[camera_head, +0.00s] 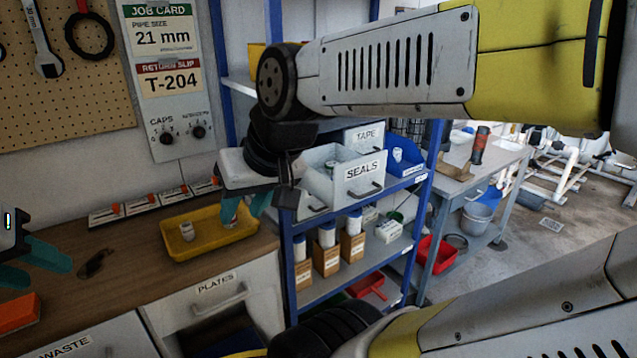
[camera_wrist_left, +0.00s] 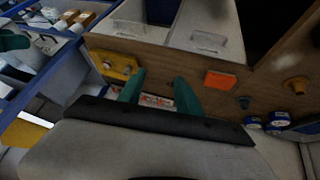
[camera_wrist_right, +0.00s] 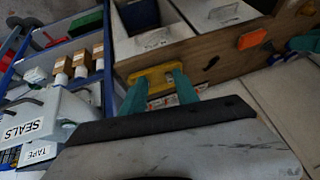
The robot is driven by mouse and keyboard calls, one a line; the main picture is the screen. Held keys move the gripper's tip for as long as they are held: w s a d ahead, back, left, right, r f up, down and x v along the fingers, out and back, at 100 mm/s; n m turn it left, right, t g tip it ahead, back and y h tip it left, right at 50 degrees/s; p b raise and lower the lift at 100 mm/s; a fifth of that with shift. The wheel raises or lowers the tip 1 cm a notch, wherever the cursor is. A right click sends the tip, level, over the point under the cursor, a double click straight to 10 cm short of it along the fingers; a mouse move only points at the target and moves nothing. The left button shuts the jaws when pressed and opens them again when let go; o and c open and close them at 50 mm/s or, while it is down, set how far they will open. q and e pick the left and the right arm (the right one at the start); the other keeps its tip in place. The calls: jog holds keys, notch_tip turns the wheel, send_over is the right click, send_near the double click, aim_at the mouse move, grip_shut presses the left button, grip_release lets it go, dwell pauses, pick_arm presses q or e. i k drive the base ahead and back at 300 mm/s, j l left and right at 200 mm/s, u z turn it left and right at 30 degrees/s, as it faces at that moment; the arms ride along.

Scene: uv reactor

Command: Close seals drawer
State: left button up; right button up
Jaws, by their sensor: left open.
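The grey seals drawer (camera_head: 345,190) is pulled out of the blue shelf rack, with its open top and its handle showing. It also appears at the left in the right wrist view (camera_wrist_right: 45,110). My right gripper (camera_head: 243,208) is left of the drawer, pointing down by the yellow tray, with its teal fingers apart and nothing seen between them. Part of my right arm passes above the drawer. My left gripper (camera_head: 35,265) is at the far left over the bench, open and empty; its spread fingers show in the left wrist view (camera_wrist_left: 157,85).
A tape drawer (camera_head: 366,136) sits behind the seals drawer, with a blue bin (camera_head: 405,155) beside it. The shelf below holds brown boxes (camera_head: 352,246). The yellow tray (camera_head: 183,250) and an orange block (camera_head: 18,312) are on the wooden bench. The plates drawer (camera_head: 220,300) is at the bench front.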

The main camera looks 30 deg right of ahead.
aim_at(357, 177)
jog(key=z, duration=1.5)
jog(key=k+l+z, duration=0.15)
jog(key=k, duration=0.25)
